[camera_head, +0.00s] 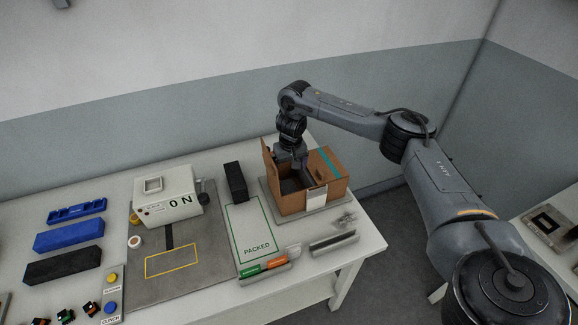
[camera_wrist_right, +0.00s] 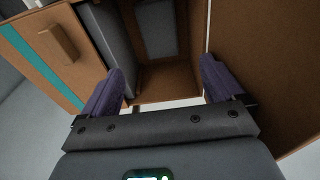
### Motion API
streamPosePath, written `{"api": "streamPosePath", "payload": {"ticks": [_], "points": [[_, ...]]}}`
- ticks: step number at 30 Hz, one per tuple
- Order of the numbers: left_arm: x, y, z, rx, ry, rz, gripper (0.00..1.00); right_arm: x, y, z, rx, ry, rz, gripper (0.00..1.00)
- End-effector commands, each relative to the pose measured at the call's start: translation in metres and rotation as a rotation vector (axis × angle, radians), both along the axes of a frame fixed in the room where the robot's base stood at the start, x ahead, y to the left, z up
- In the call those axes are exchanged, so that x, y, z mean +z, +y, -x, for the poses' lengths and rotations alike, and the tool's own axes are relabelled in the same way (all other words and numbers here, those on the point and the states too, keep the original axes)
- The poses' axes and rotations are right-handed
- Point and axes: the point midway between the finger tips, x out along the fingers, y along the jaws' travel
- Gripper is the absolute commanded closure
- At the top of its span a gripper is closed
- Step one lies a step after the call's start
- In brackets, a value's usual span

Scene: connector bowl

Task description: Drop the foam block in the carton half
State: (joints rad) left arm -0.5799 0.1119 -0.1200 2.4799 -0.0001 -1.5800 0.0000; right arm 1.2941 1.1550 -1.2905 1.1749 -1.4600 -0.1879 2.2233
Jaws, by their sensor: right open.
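The cardboard carton (camera_head: 323,193) stands on a grey tray, its left half open and its right half covered, with a teal stripe. My right gripper (camera_head: 291,163) points down into the open half; the arm partly hides the inside. In the right wrist view the open gripper (camera_wrist_right: 163,90) has its two purple-padded fingers apart with nothing between them. A dark grey piece (camera_wrist_right: 160,28) lies in the carton beyond the fingertips; I cannot tell whether it is the foam block. My left gripper is not in view.
A black block (camera_head: 236,182) stands behind the white PACKED mat (camera_head: 252,228). A blue block (camera_head: 69,235) and a black block (camera_head: 62,265) lie at the far left. The carton walls surround the right gripper closely.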

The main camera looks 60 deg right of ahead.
Motion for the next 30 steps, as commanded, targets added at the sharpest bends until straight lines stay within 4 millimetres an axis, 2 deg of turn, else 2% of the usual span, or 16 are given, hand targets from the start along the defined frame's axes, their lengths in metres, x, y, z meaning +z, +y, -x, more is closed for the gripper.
{"api": "streamPosePath", "payload": {"ticks": [5, 10, 24, 30], "points": [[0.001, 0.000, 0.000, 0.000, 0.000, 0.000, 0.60, 0.000, 0.000, 0.000, 0.000, 0.000, 0.000, 0.06], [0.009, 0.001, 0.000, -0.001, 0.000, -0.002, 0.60, 0.011, 0.001, 0.001, 0.000, 0.000, 0.000, 0.06], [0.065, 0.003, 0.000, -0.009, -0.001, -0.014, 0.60, 0.085, 0.005, 0.007, 0.000, -0.002, 0.001, 0.06], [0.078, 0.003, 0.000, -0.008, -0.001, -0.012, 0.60, 0.103, 0.008, 0.009, 0.001, 0.000, 0.000, 0.06]]}}
